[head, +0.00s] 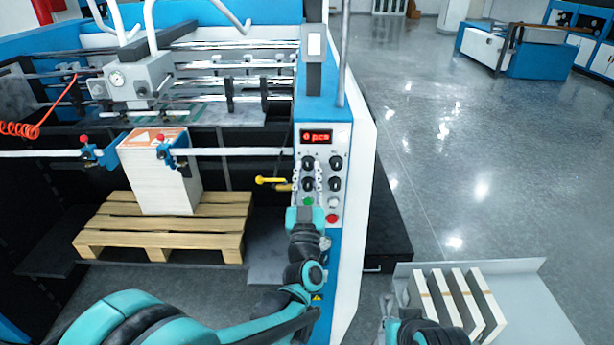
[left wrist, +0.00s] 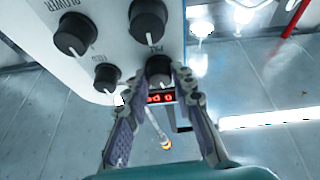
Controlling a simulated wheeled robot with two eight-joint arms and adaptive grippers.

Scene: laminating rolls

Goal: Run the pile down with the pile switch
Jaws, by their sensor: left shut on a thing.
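The pile (head: 162,180) is a tall white stack with a printed orange top sheet, upright on a wooden pallet (head: 165,240) inside the machine. The control panel (head: 321,135) has several black knobs and a red display reading 0 pcs. My left gripper (head: 307,178) is at the panel. In the left wrist view its fingers close around a black switch knob (left wrist: 159,72) beside the display (left wrist: 160,98).
A yellow-handled lever (head: 270,181) sticks out left of the panel. A red button (head: 332,218) is low on the panel. A grey tray (head: 535,300) with several white stacks (head: 462,300) stands at lower right. Open floor (head: 470,150) lies right of the machine.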

